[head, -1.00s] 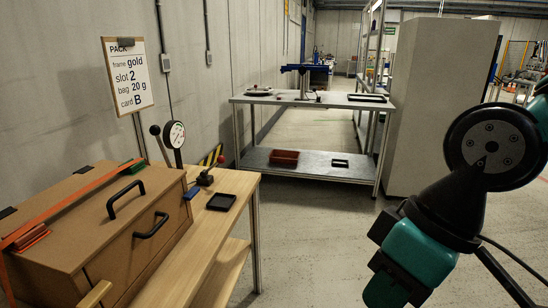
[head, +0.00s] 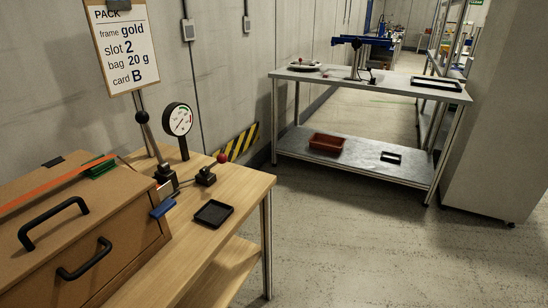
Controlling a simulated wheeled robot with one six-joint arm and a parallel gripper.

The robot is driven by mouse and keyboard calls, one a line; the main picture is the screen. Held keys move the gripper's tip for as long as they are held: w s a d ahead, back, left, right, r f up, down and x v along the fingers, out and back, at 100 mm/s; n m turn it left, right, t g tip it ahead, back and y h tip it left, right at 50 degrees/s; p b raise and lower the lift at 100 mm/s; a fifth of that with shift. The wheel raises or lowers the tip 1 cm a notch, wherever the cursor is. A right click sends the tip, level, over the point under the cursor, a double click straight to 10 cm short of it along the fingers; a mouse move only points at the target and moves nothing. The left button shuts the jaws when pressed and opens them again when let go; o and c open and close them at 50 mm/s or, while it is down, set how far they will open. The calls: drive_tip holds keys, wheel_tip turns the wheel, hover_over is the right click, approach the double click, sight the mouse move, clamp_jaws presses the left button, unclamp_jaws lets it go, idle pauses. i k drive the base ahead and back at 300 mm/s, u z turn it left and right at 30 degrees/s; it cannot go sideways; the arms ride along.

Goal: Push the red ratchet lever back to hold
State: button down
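A small black lever block (head: 205,177) stands on the wooden bench, with a short rod ending in a red ball knob (head: 222,159). The rod leans up to the right. This is the only red lever in view; I cannot tell whether it is the ratchet lever. Left of it, a taller lever with a black ball knob (head: 142,117) rises from a dark base, beside a round dial gauge (head: 178,119) on a black post. My gripper is outside the view, and nothing is seen touching the levers.
A brown case (head: 128,213) with black handles and an orange strap fills the bench's left. A black tray (head: 213,213) lies near the wooden bench's (head: 180,255) right edge. A grey two-shelf table (head: 345,174) stands behind. Open floor (head: 350,250) lies to the right.

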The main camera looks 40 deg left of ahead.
sight(221, 159)
drive_tip(key=u, duration=0.05)
drive_tip(key=i, duration=0.65)
drive_tip(key=u, duration=0.85)
drive_tip(key=i, duration=0.6)
drive_tip(key=u, duration=0.65)
